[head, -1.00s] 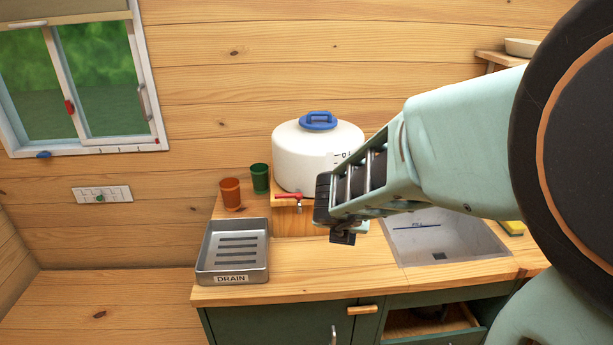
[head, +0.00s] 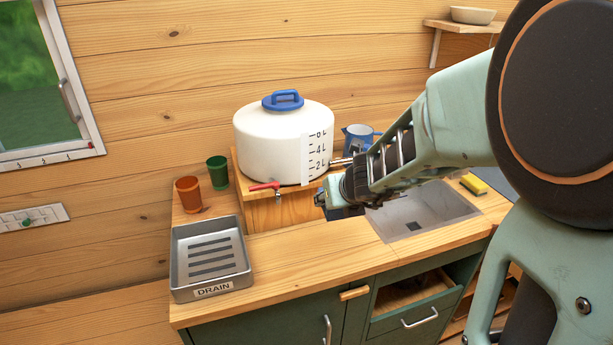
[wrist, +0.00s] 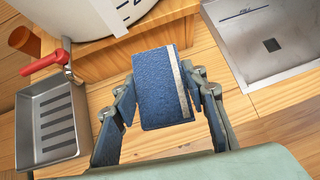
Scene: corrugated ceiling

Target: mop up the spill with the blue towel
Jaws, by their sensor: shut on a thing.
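The blue towel (wrist: 160,85) is a folded, textured square with a pale stripe near its right edge in the wrist view. My gripper (wrist: 165,100) is shut on it, a finger on each side. In the head view my gripper (head: 335,197) is over the counter in front of the white water tank, with a little of the towel (head: 345,212) showing below it. The towel appears held above the wooden counter (head: 320,250). I cannot make out a spill in either view; the arm and towel hide part of the counter.
The white tank (head: 270,145) with a red-handled tap (head: 265,186) stands on a wooden box. A metal drain tray (head: 211,250) is at left, with an orange cup (head: 188,195) and green cup (head: 217,173) behind. A sink (head: 425,212), blue jug (head: 358,136) and sponge (head: 473,184) are right.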

